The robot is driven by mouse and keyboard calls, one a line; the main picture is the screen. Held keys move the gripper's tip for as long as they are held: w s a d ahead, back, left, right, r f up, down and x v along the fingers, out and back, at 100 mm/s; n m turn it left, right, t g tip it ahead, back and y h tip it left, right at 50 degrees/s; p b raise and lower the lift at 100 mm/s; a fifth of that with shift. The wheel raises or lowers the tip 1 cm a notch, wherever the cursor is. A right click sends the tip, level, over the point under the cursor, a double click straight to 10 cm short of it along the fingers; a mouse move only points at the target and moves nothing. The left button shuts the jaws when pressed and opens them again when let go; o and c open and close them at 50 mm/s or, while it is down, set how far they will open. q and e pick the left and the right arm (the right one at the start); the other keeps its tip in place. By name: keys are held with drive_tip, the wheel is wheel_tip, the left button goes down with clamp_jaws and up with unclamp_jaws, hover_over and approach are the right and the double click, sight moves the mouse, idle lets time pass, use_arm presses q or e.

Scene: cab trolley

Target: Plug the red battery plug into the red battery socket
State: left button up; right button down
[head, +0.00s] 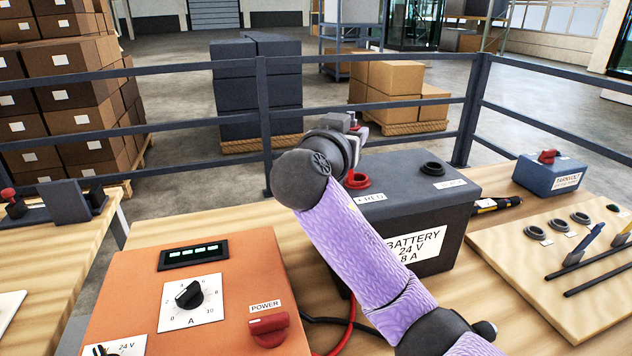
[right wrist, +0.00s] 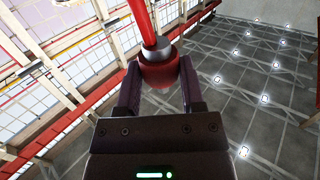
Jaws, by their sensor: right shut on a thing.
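My right gripper (head: 354,124) is above and behind the red battery socket (head: 357,180), near the back left of the dark grey battery box (head: 455,190). In the right wrist view its two dark fingers are shut on the red plug (right wrist: 158,74), which has a grey collar and a red cable (right wrist: 143,22) running up from it. The plug is apart from the socket, in the air. In the head view my wrist hides most of the plug. The socket is a red ring on the box top, partly beside my arm. My left gripper is not in view.
A black socket (head: 433,168) is on the right of the box top. An orange charger (head: 215,265) with a dial and red power knob stands left. A wooden board with tools (head: 530,270) and a blue box (head: 550,176) are right. A railing (head: 390,102) runs behind.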

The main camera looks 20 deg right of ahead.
sight(354, 186)
drive_tip(key=shift+s+d+r+m+g+h, duration=0.35)
drive_tip(key=shift+s+d+m+g+h, duration=0.25)
drive_tip(key=shift+h, duration=0.4)
wheel_tip(354, 186, down, 4)
drive_tip(key=b, duration=0.3)
drive_tip(key=shift+w+d+f+b, duration=0.1)
drive_tip(key=shift+f+b, duration=0.15)
drive_tip(key=shift+b, duration=0.15)
drive_tip(key=shift+f, duration=0.15)
idle(0.7)
idle(0.3)
drive_tip(key=shift+f, duration=0.3)
